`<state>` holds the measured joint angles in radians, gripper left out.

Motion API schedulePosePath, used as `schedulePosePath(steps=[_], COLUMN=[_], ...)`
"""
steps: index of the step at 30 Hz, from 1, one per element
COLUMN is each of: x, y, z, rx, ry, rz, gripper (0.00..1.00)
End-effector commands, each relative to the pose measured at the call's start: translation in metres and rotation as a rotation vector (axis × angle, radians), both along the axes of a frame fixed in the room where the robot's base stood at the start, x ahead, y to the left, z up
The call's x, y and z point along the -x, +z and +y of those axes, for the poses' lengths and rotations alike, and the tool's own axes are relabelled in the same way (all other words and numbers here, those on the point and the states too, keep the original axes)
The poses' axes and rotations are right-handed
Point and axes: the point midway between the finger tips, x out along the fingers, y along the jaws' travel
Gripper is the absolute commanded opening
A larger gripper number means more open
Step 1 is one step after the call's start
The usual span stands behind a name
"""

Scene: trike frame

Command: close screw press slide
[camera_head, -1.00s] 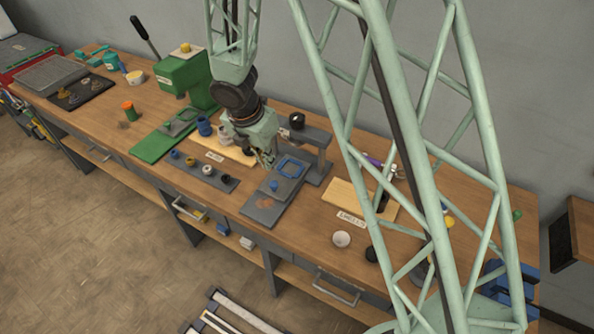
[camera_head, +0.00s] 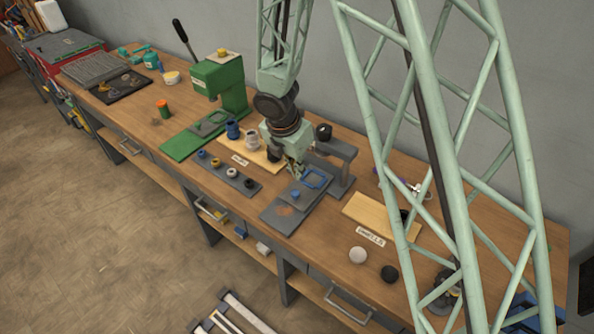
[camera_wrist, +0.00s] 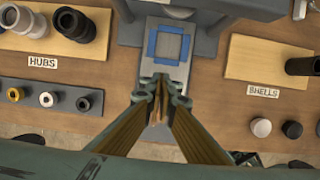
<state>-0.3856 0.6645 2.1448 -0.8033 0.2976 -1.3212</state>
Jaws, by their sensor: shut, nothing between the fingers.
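The grey screw press (camera_head: 336,153) stands on the bench, its arm and dark knob (camera_head: 323,132) above its base. In the wrist view, my gripper (camera_wrist: 161,82) is shut and empty, just below the blue frame (camera_wrist: 169,46).
Left are a board labelled HUBS (camera_wrist: 55,45), a grey strip with several small rings (camera_head: 229,173) and a green press (camera_head: 222,85).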

Motion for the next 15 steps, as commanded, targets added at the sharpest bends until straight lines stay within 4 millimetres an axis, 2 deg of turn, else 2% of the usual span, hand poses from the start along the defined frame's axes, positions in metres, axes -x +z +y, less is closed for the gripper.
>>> schedulePosePath(steps=[15], x=[-0.012], y=[-0.062], z=[-0.01], rx=[0.001], ry=[0.0], rz=[0.001], gripper=[0.0])
